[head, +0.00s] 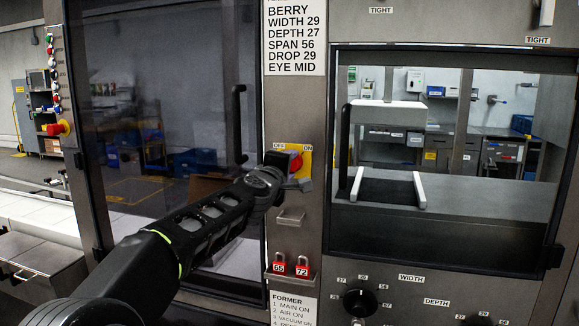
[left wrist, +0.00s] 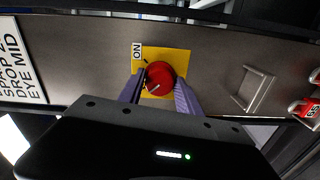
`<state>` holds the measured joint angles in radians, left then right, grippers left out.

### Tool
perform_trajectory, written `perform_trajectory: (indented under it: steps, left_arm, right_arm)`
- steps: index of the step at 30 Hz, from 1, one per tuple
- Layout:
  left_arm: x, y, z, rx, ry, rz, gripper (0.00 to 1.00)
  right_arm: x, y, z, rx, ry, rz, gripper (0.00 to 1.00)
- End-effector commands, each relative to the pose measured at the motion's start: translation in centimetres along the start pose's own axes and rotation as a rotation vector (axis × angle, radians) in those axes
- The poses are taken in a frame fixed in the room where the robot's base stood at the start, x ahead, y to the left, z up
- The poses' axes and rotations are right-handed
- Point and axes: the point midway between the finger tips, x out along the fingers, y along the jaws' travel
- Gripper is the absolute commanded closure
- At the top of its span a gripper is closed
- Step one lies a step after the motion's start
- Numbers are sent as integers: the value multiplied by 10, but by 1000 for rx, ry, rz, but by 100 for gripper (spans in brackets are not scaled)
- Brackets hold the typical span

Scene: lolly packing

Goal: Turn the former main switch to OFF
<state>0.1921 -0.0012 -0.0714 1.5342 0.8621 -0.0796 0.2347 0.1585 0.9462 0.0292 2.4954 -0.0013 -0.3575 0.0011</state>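The former main switch is a red round knob (head: 295,163) on a yellow plate (head: 305,152), with OFF at the plate's left and ON at its right. In the left wrist view the knob (left wrist: 160,78) shows a pale mark on its face, beside the ON label (left wrist: 137,51). My left gripper (head: 292,174) is at the switch, partly covering it in the head view. In the left wrist view its two fingers (left wrist: 160,88) stand apart on either side of the knob, with some yellow showing beside the left finger. Firm contact is not clear. My right gripper is not in view.
Below the switch are a grey handle (head: 291,216) and red padlocks (head: 278,267) numbered 65 and 72. A dark glass door with a black handle (head: 237,125) is to the left. A window frame (head: 328,150) is to the right, above a black width dial (head: 360,302).

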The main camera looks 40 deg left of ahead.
Motion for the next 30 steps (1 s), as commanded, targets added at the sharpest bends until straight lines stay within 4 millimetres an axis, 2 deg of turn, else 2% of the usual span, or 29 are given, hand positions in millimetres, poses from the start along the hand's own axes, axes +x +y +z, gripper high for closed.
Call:
perform_trajectory:
  steps: [1, 6, 17, 30]
  left_arm:
    - [0, 0, 0, 1, 0, 0, 54]
    - [0, 0, 0, 2, 1, 1, 41]
    - [-6, 2, -1, 2, 1, 3, 41]
    - [-69, 1, -1, 2, 2, 2, 41]
  right_arm:
    - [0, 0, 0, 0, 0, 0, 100]
    - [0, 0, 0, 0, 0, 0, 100]
    - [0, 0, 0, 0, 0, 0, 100]
    - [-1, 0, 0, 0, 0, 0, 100]
